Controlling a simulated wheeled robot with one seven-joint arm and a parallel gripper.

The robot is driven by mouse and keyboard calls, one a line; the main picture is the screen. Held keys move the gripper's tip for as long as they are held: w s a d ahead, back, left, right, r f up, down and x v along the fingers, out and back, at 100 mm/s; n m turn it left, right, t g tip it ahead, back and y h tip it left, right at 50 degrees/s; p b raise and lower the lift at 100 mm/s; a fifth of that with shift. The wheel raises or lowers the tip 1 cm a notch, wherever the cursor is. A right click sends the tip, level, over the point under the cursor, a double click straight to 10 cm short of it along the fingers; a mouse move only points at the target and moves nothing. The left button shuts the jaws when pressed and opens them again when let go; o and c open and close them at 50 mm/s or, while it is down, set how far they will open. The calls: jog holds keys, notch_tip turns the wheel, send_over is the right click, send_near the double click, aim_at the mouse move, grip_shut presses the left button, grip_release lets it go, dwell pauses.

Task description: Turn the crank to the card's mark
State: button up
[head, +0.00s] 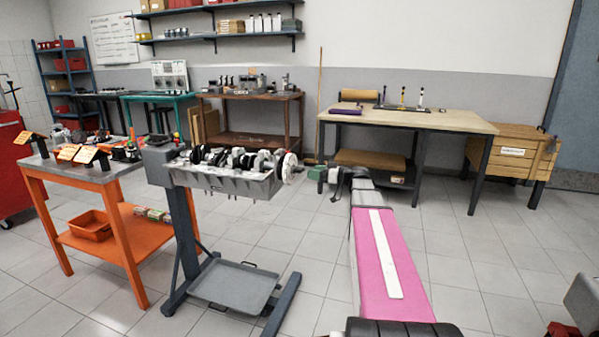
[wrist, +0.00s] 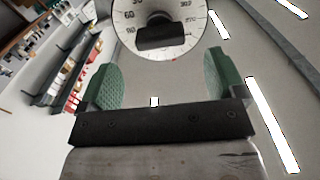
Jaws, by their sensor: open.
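The crank (head: 235,160) lies in a grey engine block on a stand. A white degree wheel (head: 289,168) is on its right end. In the wrist view the wheel (wrist: 190,22) fills the top middle, with a dark bar (wrist: 162,37) across its face and numbers including 30 and 60. My gripper (head: 318,173) is just right of the wheel. Its green fingers (wrist: 160,80) are spread and empty, with the bar ahead of the gap and apart from them. Small orange-and-black cards (head: 68,152) stand on the orange table; their writing is too small to read.
The stand has a grey tray (head: 236,285) low down and legs on the floor. The orange table (head: 45,172) is at left. A wooden bench (head: 440,122) and drawer cabinet (head: 515,152) are behind my arm.

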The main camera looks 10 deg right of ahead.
aim_at(303, 170)
jog(key=x, duration=0.7)
jog(key=c, duration=0.9)
